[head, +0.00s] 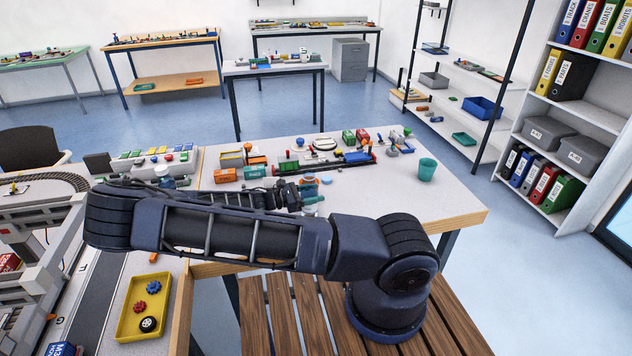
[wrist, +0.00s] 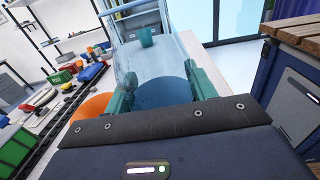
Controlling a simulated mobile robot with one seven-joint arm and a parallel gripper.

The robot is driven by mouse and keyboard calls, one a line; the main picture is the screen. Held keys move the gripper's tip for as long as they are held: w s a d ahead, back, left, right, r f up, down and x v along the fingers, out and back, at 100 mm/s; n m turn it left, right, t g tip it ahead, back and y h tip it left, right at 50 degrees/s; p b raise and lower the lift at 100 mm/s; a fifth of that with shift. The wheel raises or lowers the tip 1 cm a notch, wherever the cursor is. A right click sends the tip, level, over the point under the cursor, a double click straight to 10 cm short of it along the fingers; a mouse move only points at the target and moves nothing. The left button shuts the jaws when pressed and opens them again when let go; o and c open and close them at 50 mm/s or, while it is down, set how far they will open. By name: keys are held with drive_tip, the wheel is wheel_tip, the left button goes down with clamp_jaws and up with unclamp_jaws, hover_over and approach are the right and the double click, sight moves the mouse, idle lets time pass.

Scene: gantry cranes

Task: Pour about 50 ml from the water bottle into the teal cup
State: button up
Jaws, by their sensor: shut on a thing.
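The teal cup (head: 427,169) stands upright near the right end of the grey-topped table; it also shows near the top of the wrist view (wrist: 146,37). My gripper (wrist: 160,88) is shut on the clear, bluish water bottle (wrist: 150,65), with one teal finger on each side of it. The bottle extends away from the gripper in the wrist view, and its tilt is hard to tell. In the head view my gripper (head: 305,196) is over the table, well left of the cup. My arm hides most of the bottle there.
Model train pieces, with a dark track (head: 345,160), stand behind my gripper. An orange round thing (wrist: 92,106) is close beside the bottle in the wrist view. A yellow tray (head: 128,322) lies at lower left. The tabletop around the cup is mostly clear.

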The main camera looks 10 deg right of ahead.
drive_tip(key=shift+d, duration=0.1)
drive_tip(key=w+d+r+g, duration=0.1)
drive_tip(key=w+d, duration=0.2)
drive_tip(key=d, duration=1.1)
drive_tip(key=w+d+r, duration=0.1)
drive_tip(key=w+d, duration=0.3)
drive_tip(key=d, duration=0.9)
drive_tip(key=s+d+f, duration=0.1)
drive_tip(key=s+d, duration=0.1)
drive_tip(key=d, duration=1.1)
drive_tip(key=s+d+t, duration=0.1)
drive_tip(key=s+d, duration=0.2)
drive_tip(key=d, duration=1)
drive_tip(key=shift+d+f, duration=0.4)
drive_tip(key=shift+n, duration=0.4)
